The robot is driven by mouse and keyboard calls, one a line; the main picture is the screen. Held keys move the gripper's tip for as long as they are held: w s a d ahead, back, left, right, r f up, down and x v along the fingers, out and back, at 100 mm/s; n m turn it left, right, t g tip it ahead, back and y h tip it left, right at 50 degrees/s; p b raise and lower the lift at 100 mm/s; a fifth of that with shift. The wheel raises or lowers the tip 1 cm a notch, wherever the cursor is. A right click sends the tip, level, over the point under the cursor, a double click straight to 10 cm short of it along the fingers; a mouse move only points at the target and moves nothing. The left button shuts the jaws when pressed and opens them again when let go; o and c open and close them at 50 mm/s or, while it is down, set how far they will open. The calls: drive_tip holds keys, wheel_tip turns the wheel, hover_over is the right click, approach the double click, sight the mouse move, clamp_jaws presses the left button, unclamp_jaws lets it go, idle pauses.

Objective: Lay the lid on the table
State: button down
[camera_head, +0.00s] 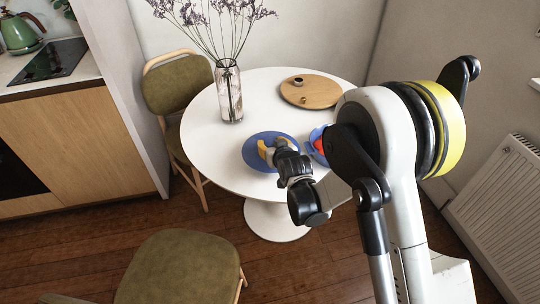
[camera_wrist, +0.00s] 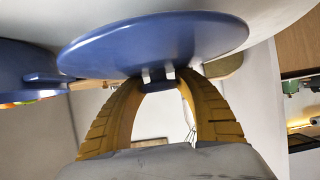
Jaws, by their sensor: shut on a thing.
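The blue round lid (camera_head: 251,158) is over the front middle of the white table (camera_head: 215,165). My gripper (camera_head: 268,147), with yellow fingers, is above the lid. In the wrist view its fingers are shut on the small handle of the lid (camera_wrist: 150,42), and the lid's flat disc spans the upper picture. I cannot tell whether the lid touches the tabletop. A blue pot (camera_head: 312,152) with something red inside stands just right of the lid, partly hidden by my arm. It also shows at the left of the wrist view (camera_wrist: 30,65).
A glass vase (camera_head: 229,95) with dried flowers stands at the table's back left. A round wooden board (camera_head: 318,95) with a small cup (camera_head: 298,81) lies at the back right. Green chairs (camera_head: 180,88) stand left and in front. The table's left side is clear.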

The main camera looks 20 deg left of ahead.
drive_tip(key=shift+a+f, duration=0.2)
wheel_tip(320, 180, down, 4)
drive_tip(key=shift+b, duration=1.2)
drive_tip(key=shift+r, duration=0.2)
drive_tip(key=c, duration=0.8)
unclamp_jaws()
drive_tip(key=shift+f, duration=0.2)
